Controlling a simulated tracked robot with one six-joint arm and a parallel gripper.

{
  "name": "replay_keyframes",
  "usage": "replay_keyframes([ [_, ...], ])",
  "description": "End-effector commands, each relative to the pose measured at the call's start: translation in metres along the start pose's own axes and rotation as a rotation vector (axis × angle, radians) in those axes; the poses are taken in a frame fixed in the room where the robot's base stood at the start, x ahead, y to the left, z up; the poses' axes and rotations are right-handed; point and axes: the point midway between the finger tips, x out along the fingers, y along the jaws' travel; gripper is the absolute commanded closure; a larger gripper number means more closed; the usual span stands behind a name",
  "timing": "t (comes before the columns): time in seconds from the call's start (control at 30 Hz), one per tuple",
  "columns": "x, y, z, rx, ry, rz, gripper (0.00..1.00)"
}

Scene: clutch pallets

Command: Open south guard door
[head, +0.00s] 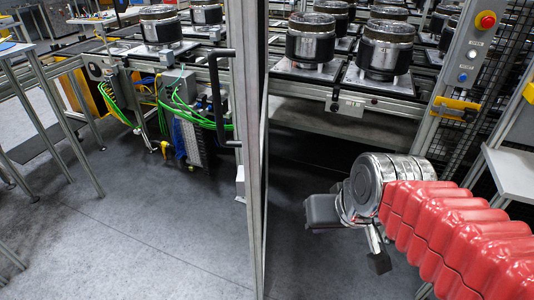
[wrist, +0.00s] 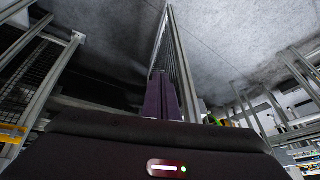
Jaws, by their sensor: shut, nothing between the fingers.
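The guard door shows in the head view as a tall grey metal profile (head: 245,150), seen nearly edge-on, with a long black handle (head: 217,95) on its left side. The space right of the profile looks open. My gripper (head: 322,212) is low and to the right of the profile, apart from the handle. Its fingers are hard to make out there. In the wrist view its dark fingers (wrist: 165,97) are together and empty, in front of a long metal profile (wrist: 182,60). I cannot tell whether they touch it.
Several black-and-silver cylinders stand on a pallet conveyor (head: 340,92) behind. A post with a red emergency stop button (head: 487,20) stands at the right, near a mesh panel. Cables and a grey box (head: 178,82) are at the left. Grey floor (head: 150,230) is clear left of the door.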

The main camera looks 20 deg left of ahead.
Motion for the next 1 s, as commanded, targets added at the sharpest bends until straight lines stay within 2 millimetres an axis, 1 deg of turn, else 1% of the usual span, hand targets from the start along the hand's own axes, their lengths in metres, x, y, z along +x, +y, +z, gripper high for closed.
replay_keyframes([
  [0.03,-0.007,0.018,0.013,0.03,-0.006,0.029,1.0],
  [0.2,-0.029,0.067,0.057,0.12,-0.021,0.124,1.0],
  [0.3,-0.043,0.091,0.076,0.178,-0.01,0.177,1.0],
  [0.4,-0.054,0.108,0.089,0.229,0.012,0.218,1.0],
  [0.5,-0.063,0.119,0.095,0.265,0.034,0.244,1.0],
  [0.6,-0.068,0.125,0.097,0.283,0.047,0.257,1.0],
  [1.0,-0.069,0.126,0.097,0.287,0.05,0.259,1.0],
])
